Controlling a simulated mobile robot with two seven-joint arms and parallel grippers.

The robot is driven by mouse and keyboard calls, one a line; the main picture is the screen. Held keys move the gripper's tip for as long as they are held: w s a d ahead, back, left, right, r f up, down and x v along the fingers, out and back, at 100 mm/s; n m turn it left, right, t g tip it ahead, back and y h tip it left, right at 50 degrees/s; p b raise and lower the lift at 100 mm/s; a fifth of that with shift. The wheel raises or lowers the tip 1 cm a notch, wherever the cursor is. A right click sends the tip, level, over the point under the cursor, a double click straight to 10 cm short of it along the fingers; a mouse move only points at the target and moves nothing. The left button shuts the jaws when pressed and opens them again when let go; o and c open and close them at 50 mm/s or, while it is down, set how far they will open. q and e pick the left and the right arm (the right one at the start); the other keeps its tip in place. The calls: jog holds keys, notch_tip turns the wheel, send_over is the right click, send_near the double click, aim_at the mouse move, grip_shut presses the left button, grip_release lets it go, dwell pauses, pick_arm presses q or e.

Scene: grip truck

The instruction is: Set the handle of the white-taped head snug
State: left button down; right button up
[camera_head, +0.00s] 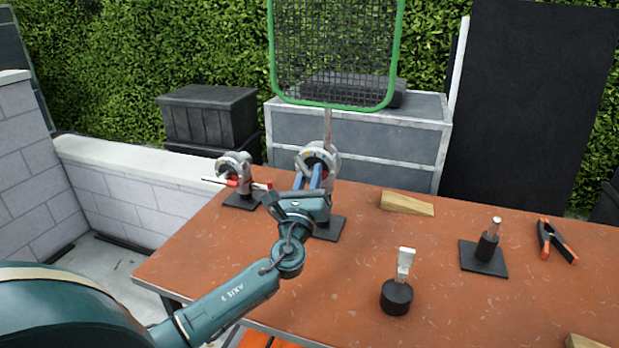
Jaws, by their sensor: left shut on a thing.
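A grey round grip head (330,160) stands on a dark base plate (331,230) near the middle of the table, with a pole rising from it to a green-framed net (334,104). My left gripper (309,168) reaches up to this head from the front, its blue fingers shut at the head's face. The fingers hide the handle part they hold. A second grip head (235,162) stands on its own dark plate (241,202) to the left, with a white and red rod (219,181) at its front. I cannot make out white tape clearly on either head. My right gripper is not in view.
On the orange table (355,268) are a wooden wedge (406,204), a black pin on a plate (487,246), a black round-based stand (397,297) and an orange-tipped clamp (555,242). Grey cases (370,135) stand behind. The table is clear between these.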

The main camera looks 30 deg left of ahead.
pick_arm(q)
jog(key=m+h, duration=0.2)
jog(key=m, duration=0.2)
jog(key=m+t+h, duration=0.1)
jog(key=m+h, duration=0.1)
jog(key=m, duration=0.2)
jog(key=m+h+p, duration=0.1)
jog(key=m, duration=0.2)
jog(key=m+h+p, duration=0.1)
jog(key=m+h, duration=0.1)
jog(key=m, duration=0.1)
jog(key=shift+m+h, duration=0.3)
jog(key=shift+m, duration=0.4)
jog(key=c, duration=1.2)
grip_release()
jog(key=shift+d, duration=0.1)
jog(key=shift+r+b+v, duration=0.1)
jog(key=shift+b+v, duration=0.65)
jog(key=shift+v, duration=2.55)
jog(key=shift+r+b+v, duration=0.15)
jog(key=shift+b+v, duration=0.6)
jog(key=shift+v, duration=2.5)
